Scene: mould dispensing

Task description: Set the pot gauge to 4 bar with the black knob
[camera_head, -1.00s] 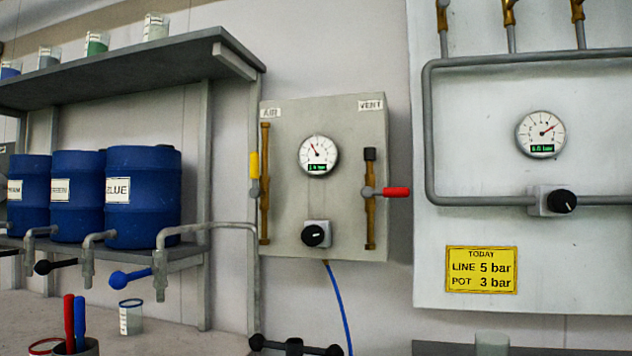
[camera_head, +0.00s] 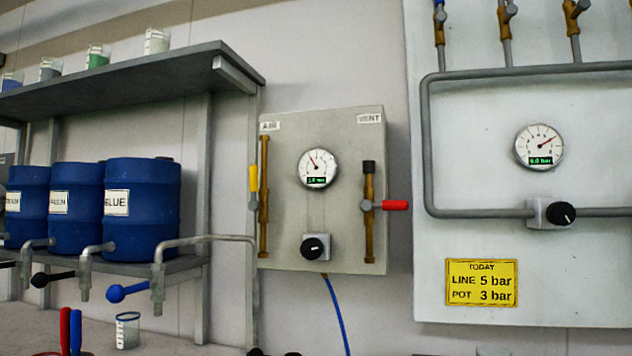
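A grey panel (camera_head: 345,225) marked AIR and VENT carries a round white gauge (camera_head: 318,168) with a needle pointing up and left. Its green digital readout is too small to read surely. A black knob (camera_head: 314,248) on a pale square mount sits below that gauge. A second round gauge (camera_head: 539,147) is on the white board at right, its needle pointing up and right and its readout seeming to show 6.0 bar. Another black knob (camera_head: 561,214) sits below it. Neither gauge is labelled as the pot gauge. Neither gripper is in view.
A yellow-handled valve (camera_head: 253,180) and a red-handled valve (camera_head: 394,205) flank the middle knob. A yellow sign (camera_head: 481,283) reads LINE 5 bar, POT 3 bar. Blue drums (camera_head: 142,222) stand at left. A blue hose (camera_head: 335,310) hangs below the panel.

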